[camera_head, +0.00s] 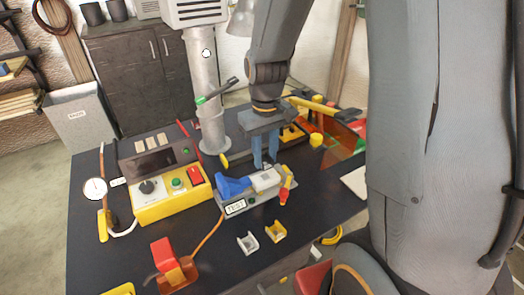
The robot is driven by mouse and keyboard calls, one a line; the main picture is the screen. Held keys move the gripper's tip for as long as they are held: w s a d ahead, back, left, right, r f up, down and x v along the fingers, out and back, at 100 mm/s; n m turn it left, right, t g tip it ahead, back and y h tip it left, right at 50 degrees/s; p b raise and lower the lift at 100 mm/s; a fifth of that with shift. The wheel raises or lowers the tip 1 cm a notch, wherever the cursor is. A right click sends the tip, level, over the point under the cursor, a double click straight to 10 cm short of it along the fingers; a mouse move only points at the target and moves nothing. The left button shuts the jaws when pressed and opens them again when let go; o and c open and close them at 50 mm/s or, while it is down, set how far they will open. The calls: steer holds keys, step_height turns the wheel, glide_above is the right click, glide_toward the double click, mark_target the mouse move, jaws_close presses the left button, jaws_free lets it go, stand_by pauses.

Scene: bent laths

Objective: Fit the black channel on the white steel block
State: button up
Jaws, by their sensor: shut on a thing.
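My gripper (265,162) points down with its blue-grey fingers over the small test stand near the middle of the table. It is shut on the black channel (265,167), which shows only as a small dark patch at the fingertips. The white steel block (265,181) sits on the grey stand just below, between a blue part and a yellow-and-red part. The channel is at or just above the block's back edge; I cannot tell whether they touch.
A white channel (248,243) and a yellow channel (276,232) lie in front of the stand (236,208). A yellow control box (172,197) is at left, a grey column (208,120) behind. An orange cable runs left of the stand.

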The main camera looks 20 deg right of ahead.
mark_target(266, 164)
steer(key=shift+f+b, duration=1.4)
steer(key=shift+f, duration=0.65)
steer(key=shift+s, duration=0.1)
steer(key=shift+s+d+f+p, duration=0.1)
steer(key=shift+f+p, duration=0.15)
steer(key=shift+p, duration=0.45)
stand_by(0.6)
steer(key=o, duration=1.1)
